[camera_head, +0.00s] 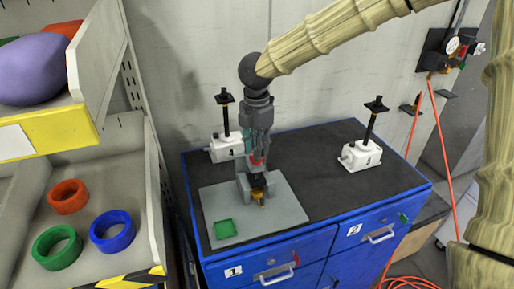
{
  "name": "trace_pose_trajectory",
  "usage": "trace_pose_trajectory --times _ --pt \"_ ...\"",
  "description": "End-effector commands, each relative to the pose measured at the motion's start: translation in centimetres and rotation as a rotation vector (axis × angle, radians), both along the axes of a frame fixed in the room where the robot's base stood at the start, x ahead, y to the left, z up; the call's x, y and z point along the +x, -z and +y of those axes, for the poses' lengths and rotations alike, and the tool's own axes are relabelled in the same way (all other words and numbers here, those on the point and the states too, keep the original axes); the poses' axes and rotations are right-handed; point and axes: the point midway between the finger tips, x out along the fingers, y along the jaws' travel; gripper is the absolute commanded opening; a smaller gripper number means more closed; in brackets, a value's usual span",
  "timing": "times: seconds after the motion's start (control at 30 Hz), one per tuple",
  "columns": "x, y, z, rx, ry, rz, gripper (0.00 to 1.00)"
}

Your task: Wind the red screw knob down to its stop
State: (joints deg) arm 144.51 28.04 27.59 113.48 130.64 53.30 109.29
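My gripper (257,157) points straight down over the blue cabinet's dark top. A small patch of red, the screw knob (256,160), shows between its fingertips. The fingers hide most of the knob, and I cannot tell whether they touch it. Below it stands a grey fixture (243,186) with a dark and yellow-brown part (258,191) in it, on a grey plate (280,212). The screw and its stop are hidden or too small to make out.
Two white screw jacks with black posts stand on the cabinet top, one behind my gripper (226,148) and one at the right (361,155). Shelving with coloured rings (112,231) stands at the left. An orange hose (441,150) hangs at the right.

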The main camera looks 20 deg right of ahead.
Motion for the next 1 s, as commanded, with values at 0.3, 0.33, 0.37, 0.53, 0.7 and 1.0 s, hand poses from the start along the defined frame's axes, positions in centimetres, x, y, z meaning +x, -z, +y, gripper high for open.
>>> trace_pose_trajectory --times 0.3,0.33,0.37,0.53,0.7,1.0 --pt "-0.1 0.1 0.0 0.0 -0.003 0.002 0.54" --pt "-0.1 0.1 0.0 0.0 -0.003 0.002 0.54" --pt "-0.1 0.2 0.0 0.0 -0.003 0.003 0.54" --pt "-0.1 -0.3 0.0 0.0 -0.003 0.001 0.54" --pt "-0.1 -2.5 0.0 0.001 -0.003 0.0 0.54" --pt "-0.1 -7.9 0.0 0.0 -0.002 -0.001 0.54"
